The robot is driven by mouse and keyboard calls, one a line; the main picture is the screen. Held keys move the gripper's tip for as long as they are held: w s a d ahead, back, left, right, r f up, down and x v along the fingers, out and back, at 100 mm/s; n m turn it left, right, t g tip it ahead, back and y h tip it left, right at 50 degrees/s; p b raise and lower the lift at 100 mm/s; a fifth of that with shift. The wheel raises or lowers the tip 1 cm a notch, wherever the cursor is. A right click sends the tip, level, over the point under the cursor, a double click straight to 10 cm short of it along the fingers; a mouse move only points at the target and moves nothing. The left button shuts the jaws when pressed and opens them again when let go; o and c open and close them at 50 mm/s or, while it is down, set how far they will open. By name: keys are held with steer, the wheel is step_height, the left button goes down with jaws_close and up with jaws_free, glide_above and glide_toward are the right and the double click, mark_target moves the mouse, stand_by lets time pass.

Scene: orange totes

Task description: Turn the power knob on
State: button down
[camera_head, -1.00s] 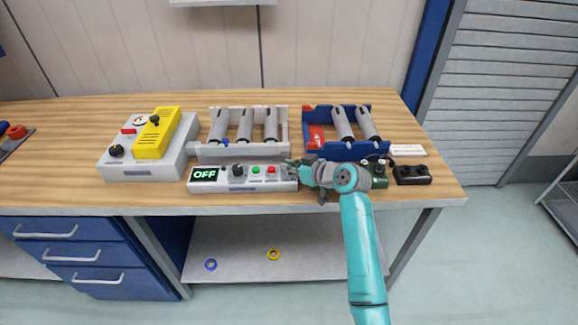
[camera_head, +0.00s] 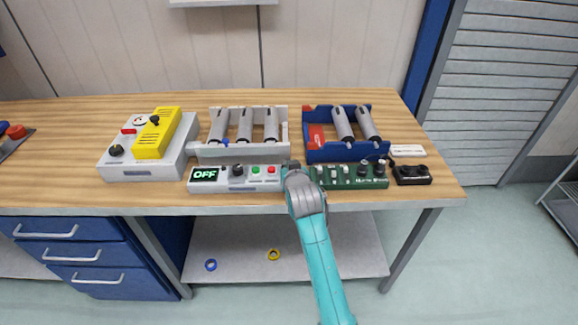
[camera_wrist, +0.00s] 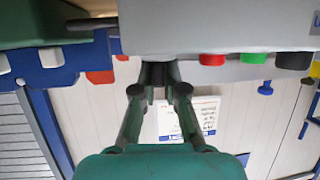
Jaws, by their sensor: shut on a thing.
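The grey control box (camera_head: 222,186) lies on the bench with its display (camera_head: 204,174) reading OFF. It carries a black knob (camera_head: 237,170), a green button (camera_head: 256,170) and a red button (camera_head: 271,170). My gripper (camera_wrist: 160,85) is at the box's right end, its fingertips around a dark knob (camera_wrist: 158,72). This seems to be the power knob; its label and pointer are hidden. In the head view my wrist covers this knob. The wrist view is upside down and shows the red button (camera_wrist: 212,59) and green button (camera_wrist: 253,58) beside it.
A green board with knobs (camera_head: 348,177) sits close right of my gripper, with a small black box (camera_head: 411,175) beyond. Behind stand a white rack (camera_head: 240,150) and a blue rack (camera_head: 345,153) holding grey cylinders. A grey box with a yellow cover (camera_head: 153,141) stands left.

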steer(key=m+h, duration=0.5)
steer(key=h, duration=0.1)
steer(key=shift+a+g, duration=0.15)
steer(key=shift+g, duration=0.25)
steer(key=m+g+h, duration=0.1)
steer(key=m+h, duration=0.1)
steer(key=m+g+h, duration=0.2)
steer(key=m+h, duration=0.1)
steer(key=shift+f, duration=0.1)
steer(key=shift+m, duration=0.4)
steer(key=shift+s+f, duration=0.1)
steer(key=c, duration=1.2)
jaws_free()
